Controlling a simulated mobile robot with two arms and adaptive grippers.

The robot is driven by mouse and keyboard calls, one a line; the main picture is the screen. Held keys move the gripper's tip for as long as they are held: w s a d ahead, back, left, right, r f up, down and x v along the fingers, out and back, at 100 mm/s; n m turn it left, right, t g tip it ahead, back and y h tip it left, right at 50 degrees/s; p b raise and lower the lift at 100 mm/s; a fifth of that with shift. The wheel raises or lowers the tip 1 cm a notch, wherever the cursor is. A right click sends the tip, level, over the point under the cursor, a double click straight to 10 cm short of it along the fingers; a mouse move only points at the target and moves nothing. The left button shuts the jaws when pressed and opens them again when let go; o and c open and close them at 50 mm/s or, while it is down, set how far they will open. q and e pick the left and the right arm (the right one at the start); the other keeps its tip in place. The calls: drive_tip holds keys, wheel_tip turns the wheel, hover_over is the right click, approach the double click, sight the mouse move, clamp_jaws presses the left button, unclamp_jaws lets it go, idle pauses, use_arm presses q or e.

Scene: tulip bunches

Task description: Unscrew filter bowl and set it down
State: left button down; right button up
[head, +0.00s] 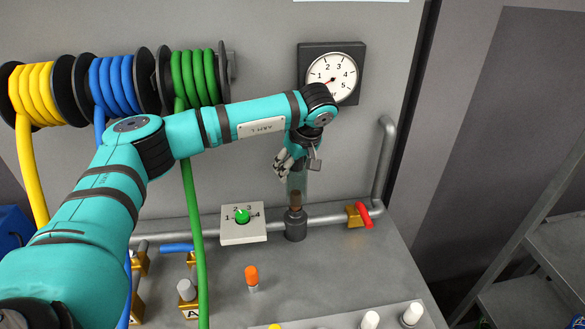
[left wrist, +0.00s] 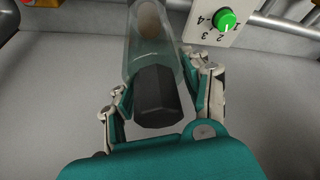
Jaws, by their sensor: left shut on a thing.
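The filter bowl (head: 298,184) is a clear cylinder standing upright over the dark filter head (head: 295,226) on the grey pipe. A brown element (head: 296,200) shows in its lower part. In the left wrist view the clear bowl (left wrist: 150,60) has a dark faceted end (left wrist: 158,98) nearest the camera. My left gripper (head: 297,165) is shut on the upper end of the bowl, with fingers on both sides of it in the left wrist view (left wrist: 164,92). Whether the bowl's lower end is seated in the head or just clear of it cannot be told. My right gripper is out of view.
A dial block with a green knob (head: 242,216) sits left of the filter. A red-handled valve (head: 361,213) is on the pipe to the right. A gauge (head: 332,76) hangs above. Hose reels and a green hose (head: 193,220) are at left. Grey bench (head: 335,268) is clear in front of the filter.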

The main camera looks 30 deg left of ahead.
use_arm(q)
drive_tip(key=shift+r+p, duration=1)
drive_tip(key=shift+r, duration=0.85)
drive_tip(key=shift+f, duration=0.15)
